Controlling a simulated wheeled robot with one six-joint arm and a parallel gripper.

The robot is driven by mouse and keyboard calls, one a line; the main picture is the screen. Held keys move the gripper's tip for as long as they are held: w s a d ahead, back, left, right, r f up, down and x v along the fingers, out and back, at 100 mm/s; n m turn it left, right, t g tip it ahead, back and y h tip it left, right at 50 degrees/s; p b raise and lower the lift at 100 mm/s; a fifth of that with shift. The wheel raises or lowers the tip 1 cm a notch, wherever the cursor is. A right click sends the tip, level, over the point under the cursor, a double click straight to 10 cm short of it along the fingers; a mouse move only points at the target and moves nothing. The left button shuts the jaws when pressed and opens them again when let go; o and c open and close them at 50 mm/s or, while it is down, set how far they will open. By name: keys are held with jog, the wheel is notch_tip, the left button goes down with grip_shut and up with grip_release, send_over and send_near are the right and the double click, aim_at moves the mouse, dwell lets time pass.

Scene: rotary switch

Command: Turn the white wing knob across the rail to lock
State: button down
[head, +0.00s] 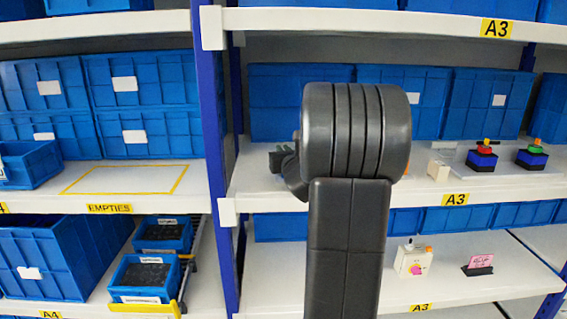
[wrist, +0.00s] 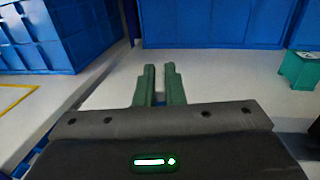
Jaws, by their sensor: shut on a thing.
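In the wrist view my gripper (wrist: 160,72) shows two dark green fingers close together, with a narrow gap between them, above a pale shelf surface. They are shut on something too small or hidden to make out. In the head view my gripper (head: 276,160) shows only in part, left of my dark arm, over the middle A3 shelf (head: 262,196). I cannot make out a white wing knob or a rail in either view; my arm hides part of that shelf.
Blue bins (head: 300,95) line the back of the shelf. A cream box (head: 438,168) and devices with a red button (head: 484,150) and a green button (head: 532,149) stand right of my arm. A blue upright (head: 212,130) is at left. A green object (wrist: 298,70) stands right in the wrist view.

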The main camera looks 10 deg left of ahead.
jog(key=shift+f+m+t+h+b, duration=0.1)
jog(key=shift+m+t+h+b, duration=0.85)
jog(key=shift+b, duration=3.7)
jog(key=shift+r+m+g+h+b, duration=0.25)
jog(key=shift+h+b, duration=0.6)
jog(key=shift+b, duration=0.05)
jog(key=c, duration=1.5)
grip_release()
jog(key=shift+f, duration=0.1)
jog(key=v, duration=1.4)
jog(key=shift+w, duration=0.1)
